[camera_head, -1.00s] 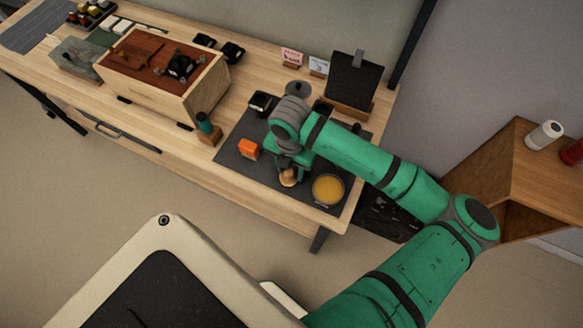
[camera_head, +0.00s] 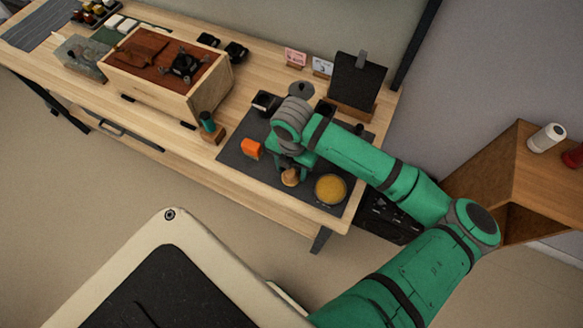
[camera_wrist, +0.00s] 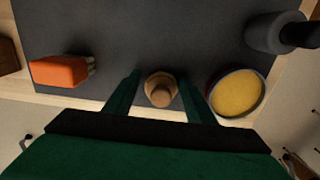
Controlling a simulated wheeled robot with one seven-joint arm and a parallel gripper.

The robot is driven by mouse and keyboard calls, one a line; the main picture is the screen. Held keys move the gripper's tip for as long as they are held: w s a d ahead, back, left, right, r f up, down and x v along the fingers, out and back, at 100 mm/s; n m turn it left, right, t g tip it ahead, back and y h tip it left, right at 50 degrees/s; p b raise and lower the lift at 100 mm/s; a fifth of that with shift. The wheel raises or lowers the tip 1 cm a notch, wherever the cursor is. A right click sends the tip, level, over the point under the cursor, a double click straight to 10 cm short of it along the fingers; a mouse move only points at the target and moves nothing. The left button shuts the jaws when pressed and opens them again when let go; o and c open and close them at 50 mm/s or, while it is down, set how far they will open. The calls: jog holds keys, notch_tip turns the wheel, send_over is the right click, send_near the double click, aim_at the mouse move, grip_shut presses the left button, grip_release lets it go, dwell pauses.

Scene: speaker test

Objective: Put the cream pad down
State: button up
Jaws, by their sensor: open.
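A small tan, round piece with a knob-like top (camera_wrist: 161,90) stands on the dark mat, near its front edge. It may be the cream pad; no other thing in view looks more like it. In the head view the tan piece (camera_head: 290,178) shows just below my gripper (camera_head: 289,169). In the wrist view my gripper (camera_wrist: 158,77) is open, one green finger on each side of the piece, with gaps between. The underside of the piece is hidden.
The dark mat (camera_head: 240,172) lies on the wooden bench. A round dish with yellow contents (camera_wrist: 238,93) is close right of the gripper. An orange block (camera_wrist: 58,71) is to the left. A dark cylindrical thing (camera_wrist: 275,32) stands at the upper right.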

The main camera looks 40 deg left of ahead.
aim_at(293, 169)
jog(key=shift+d, duration=0.25)
notch_tip(293, 169, up, 12)
jog(key=shift+r, duration=0.15)
